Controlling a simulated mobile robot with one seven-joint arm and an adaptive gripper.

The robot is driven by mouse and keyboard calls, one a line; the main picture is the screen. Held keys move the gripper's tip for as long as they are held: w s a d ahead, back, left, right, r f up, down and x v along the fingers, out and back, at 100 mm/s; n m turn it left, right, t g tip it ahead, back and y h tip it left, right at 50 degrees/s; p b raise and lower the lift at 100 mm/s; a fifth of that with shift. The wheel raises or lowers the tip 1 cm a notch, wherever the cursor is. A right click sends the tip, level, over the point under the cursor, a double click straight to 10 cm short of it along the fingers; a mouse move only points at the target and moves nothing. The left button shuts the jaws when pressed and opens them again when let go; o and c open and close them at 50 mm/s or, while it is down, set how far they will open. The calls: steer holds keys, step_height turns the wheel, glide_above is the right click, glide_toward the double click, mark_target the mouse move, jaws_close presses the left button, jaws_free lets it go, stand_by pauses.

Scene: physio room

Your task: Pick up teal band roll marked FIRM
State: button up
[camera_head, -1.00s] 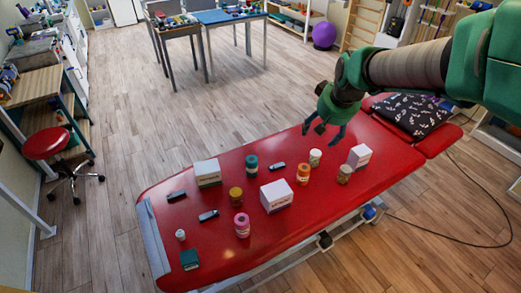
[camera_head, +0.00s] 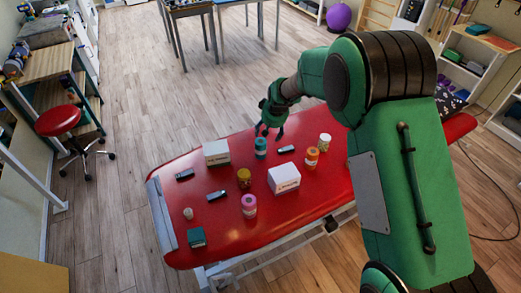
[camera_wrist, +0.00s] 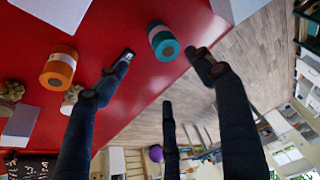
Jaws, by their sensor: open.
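The teal band roll (camera_head: 261,148) stands upright on the red treatment table (camera_head: 190,245), near its far long edge. In the wrist view the teal roll (camera_wrist: 163,42) shows whole, beyond and between the fingers; any marking on it is too small to read. My gripper (camera_head: 269,131) is open and empty, just above and slightly right of the teal roll in the head view. In the wrist view my gripper (camera_wrist: 165,70) has its fingers spread wide, and none of them clearly touches the roll.
A white box (camera_head: 216,152) stands left of the roll and another white box (camera_head: 284,178) in front. An orange roll (camera_head: 312,156), a yellow-brown roll (camera_head: 244,177) and a pink roll (camera_head: 249,205) stand nearby.

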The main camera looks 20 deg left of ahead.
mark_target(261, 142)
steer(key=shift+w+a+f, duration=0.1)
steer(key=shift+a+f, duration=0.35)
steer(key=shift+f, duration=0.2)
steer(key=shift+a+f, duration=0.45)
steer(key=shift+f, duration=0.15)
steer(key=shift+f, duration=0.15)
steer(key=b+x, duration=0.1)
steer(key=x, duration=0.7)
steer(key=shift+w+a+f, duration=0.1)
steer(key=shift+f, duration=0.05)
steer(key=shift+b+x, duration=0.9)
steer(key=shift+x, duration=1.7)
steer(key=shift+w+a, duration=0.1)
steer(key=shift+w, duration=0.1)
